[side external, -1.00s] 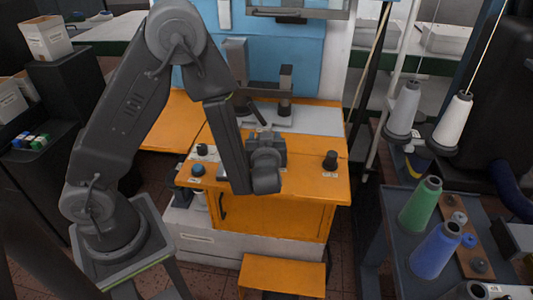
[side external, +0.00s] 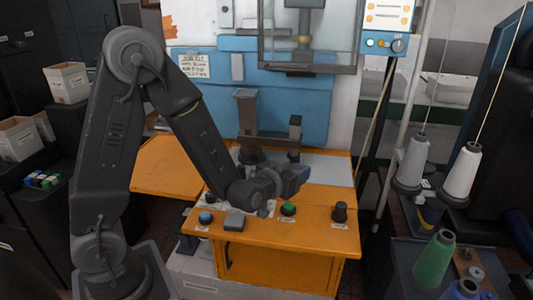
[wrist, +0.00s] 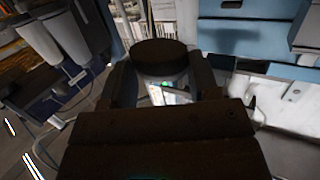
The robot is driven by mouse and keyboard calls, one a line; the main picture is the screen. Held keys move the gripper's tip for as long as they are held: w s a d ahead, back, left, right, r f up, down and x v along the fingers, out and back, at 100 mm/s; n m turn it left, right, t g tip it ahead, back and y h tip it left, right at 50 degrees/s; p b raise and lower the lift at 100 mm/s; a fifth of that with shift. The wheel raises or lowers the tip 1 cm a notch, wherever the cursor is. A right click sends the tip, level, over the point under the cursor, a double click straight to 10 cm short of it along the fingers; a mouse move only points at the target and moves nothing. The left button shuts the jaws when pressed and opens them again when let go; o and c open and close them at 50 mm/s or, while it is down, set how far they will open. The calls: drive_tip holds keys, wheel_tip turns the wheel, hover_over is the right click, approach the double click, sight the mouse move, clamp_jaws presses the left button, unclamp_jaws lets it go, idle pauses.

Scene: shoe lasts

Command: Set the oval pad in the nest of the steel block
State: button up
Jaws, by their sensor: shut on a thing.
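My gripper (wrist: 163,66) is shut on a dark rounded piece, the oval pad (wrist: 160,50), which sits between the two fingertips in the wrist view. In the side view my gripper (side external: 296,177) is held above the front of the orange bench, pointing right, and the pad cannot be made out there. A dark machine fixture (side external: 263,142) with upright posts stands behind the gripper. I cannot tell which part is the steel block or see its nest; my arm covers part of the bench.
The orange bench (side external: 300,240) carries a blue button (side external: 205,217), a small grey box (side external: 235,220), a green button (side external: 288,209) and a black knob (side external: 340,211) along its front. Thread cones (side external: 462,172) stand at the right. A clear guard (side external: 307,45) hangs above the back.

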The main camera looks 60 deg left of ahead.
drive_tip(key=h, duration=0.1)
drive_tip(key=w+m+h, duration=0.1)
drive_tip(key=r+m+t+h, duration=0.1)
drive_tip(key=shift+w+d, duration=0.15)
drive_tip(key=shift+d, duration=0.1)
drive_tip(key=m+h, duration=0.2)
drive_tip(key=h, duration=0.1)
drive_tip(key=shift+a, duration=0.1)
drive_tip(key=shift+a+r+m+h, duration=0.15)
drive_tip(key=shift+a+m+h, duration=0.1)
drive_tip(key=shift+m+h, duration=0.3)
drive_tip(key=s+a+r+n+y, duration=0.1)
drive_tip(key=s+a+r+y, duration=0.1)
drive_tip(key=a+r, duration=0.8)
drive_tip(key=s+a+r+n+y, duration=0.2)
drive_tip(key=a+r, duration=0.2)
drive_tip(key=a, duration=1.1)
drive_tip(key=s+a+r+n+y, duration=0.1)
drive_tip(key=s+a+r, duration=0.1)
drive_tip(key=a+r, duration=0.8)
hover_over(242, 95)
wheel_tip(242, 95, down, 10)
drive_tip(key=shift+r, duration=0.1)
drive_tip(key=shift+y, duration=0.25)
drive_tip(key=shift+f, duration=2.05)
